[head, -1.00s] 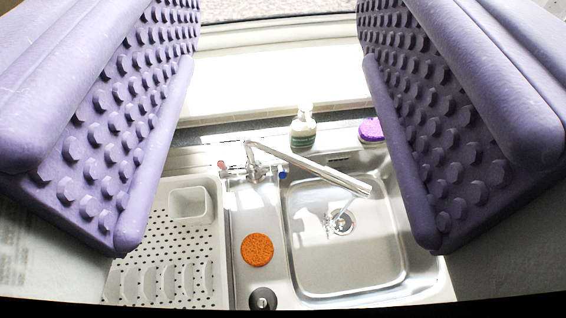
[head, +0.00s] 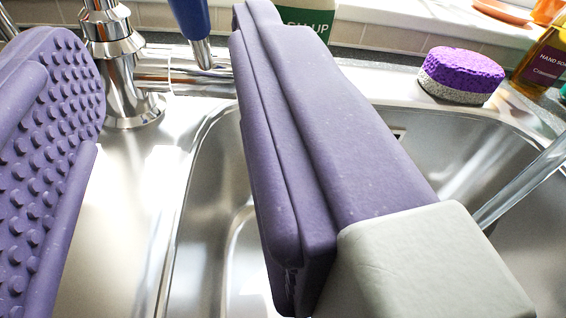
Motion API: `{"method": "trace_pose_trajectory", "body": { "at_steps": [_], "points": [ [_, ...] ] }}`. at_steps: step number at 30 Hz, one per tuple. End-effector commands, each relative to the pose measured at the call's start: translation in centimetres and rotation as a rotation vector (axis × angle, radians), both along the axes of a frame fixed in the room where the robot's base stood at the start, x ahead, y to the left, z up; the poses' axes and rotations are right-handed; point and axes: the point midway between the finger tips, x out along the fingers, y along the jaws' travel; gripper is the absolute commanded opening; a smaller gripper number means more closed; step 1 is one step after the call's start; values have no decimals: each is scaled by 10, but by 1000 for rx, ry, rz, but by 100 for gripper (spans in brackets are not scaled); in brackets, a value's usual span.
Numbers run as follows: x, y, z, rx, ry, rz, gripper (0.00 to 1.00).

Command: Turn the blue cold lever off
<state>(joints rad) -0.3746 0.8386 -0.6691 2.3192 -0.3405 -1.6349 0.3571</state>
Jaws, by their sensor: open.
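The blue cold lever (head: 191,18) stands roughly upright on the side arm of the chrome tap (head: 120,70) at the top of the head view; its upper end is cut off by the frame. My gripper (head: 165,42) is open, with its two purple fingers on either side of the lever. The lever is close to the right finger's tip and well apart from the left finger. I cannot tell whether the right finger touches it. A pale slanting streak (head: 522,184) at the right looks like running water. The spout's end is not visible.
The steel sink basin (head: 455,150) lies below and right, partly hidden by my right finger. A purple-and-grey sponge (head: 460,75) sits on its back rim. A green-labelled bottle (head: 306,18) stands behind that finger, and an amber soap bottle (head: 545,58) at the far right.

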Motion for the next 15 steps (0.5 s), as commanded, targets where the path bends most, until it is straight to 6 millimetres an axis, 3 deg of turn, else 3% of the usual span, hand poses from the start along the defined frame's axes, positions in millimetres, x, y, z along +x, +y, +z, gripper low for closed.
{"method": "trace_pose_trajectory", "body": {
  "at_steps": [5, 15],
  "points": [
    [-3, -8, -7, 13, -6, 8, 44],
    [50, 8, -7, 13, -9, 8, 44]
  ]
}}
